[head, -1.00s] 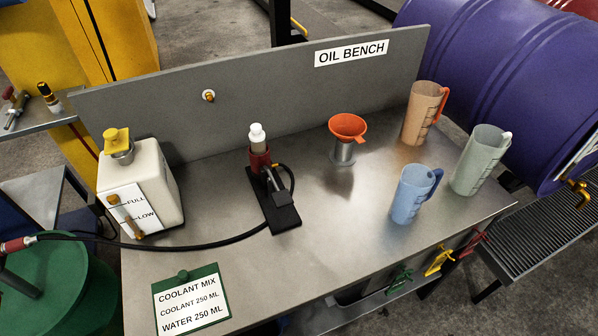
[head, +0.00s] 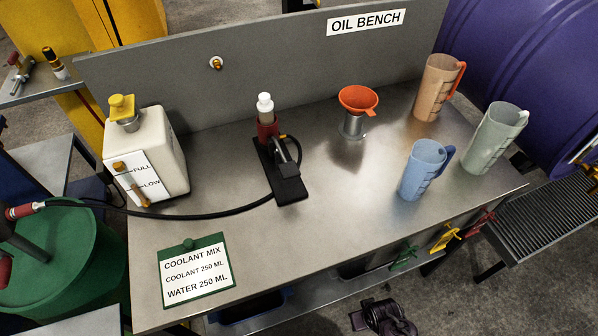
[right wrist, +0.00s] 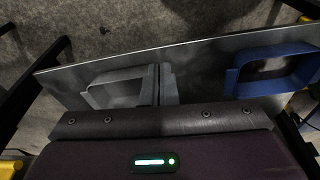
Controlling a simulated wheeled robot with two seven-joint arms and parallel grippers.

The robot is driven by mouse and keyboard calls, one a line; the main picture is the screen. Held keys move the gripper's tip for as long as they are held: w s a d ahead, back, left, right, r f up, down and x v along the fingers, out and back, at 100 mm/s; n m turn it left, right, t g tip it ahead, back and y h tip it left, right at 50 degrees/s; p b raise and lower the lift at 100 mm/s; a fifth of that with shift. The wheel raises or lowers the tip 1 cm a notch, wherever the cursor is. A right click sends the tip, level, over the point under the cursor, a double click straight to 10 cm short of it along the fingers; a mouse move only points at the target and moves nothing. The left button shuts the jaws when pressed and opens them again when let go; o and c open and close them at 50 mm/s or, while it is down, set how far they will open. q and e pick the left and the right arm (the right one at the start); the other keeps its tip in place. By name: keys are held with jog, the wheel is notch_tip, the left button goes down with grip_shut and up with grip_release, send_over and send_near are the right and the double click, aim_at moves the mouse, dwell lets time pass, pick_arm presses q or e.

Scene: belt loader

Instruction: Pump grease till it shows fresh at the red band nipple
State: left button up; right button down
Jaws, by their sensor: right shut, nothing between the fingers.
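No nipple with a clear red band can be made out. A small brass-coloured fitting (head: 216,63) sits on the bench's back panel in the head view. A red-bodied device with a white cap (head: 267,128) stands on a black base on the bench; a black hose (head: 190,215) runs from it to a red-ended coupling (head: 22,211) over the green drum. My right gripper (right wrist: 160,85) is shut and empty in the right wrist view, with a grey plate beyond it. A dark part, apparently mine, shows at the head view's bottom edge. My left gripper is out of view.
The oil bench (head: 330,215) carries a white tank (head: 165,150), an orange funnel (head: 358,99), and orange, green and blue jugs (head: 423,172). A coolant card (head: 197,270) lies at the front left. A green drum (head: 70,255) stands left, a purple drum (head: 530,65) right. The bench's front middle is clear.

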jog(key=w+a+r+t, duration=0.1)
jog(key=w+r, duration=0.2)
jog(key=r, duration=1.2)
jog(key=w+r+t, duration=0.1)
jog(key=w+r, duration=0.2)
jog(key=r, duration=1.3)
jog(key=w+a+r+t+y, duration=0.2)
jog(key=w+a+r+t, duration=0.2)
jog(key=a+r+t, duration=0.1)
jog(key=w+a+r+n+t+y, duration=0.1)
jog(key=w+a+r+t, duration=0.4)
jog(key=a, duration=0.5)
notch_tip(320, 180, up, 2)
jog(key=shift+r+y+b, duration=0.1)
jog(key=shift+y+b, duration=0.3)
jog(key=shift+y, duration=0.3)
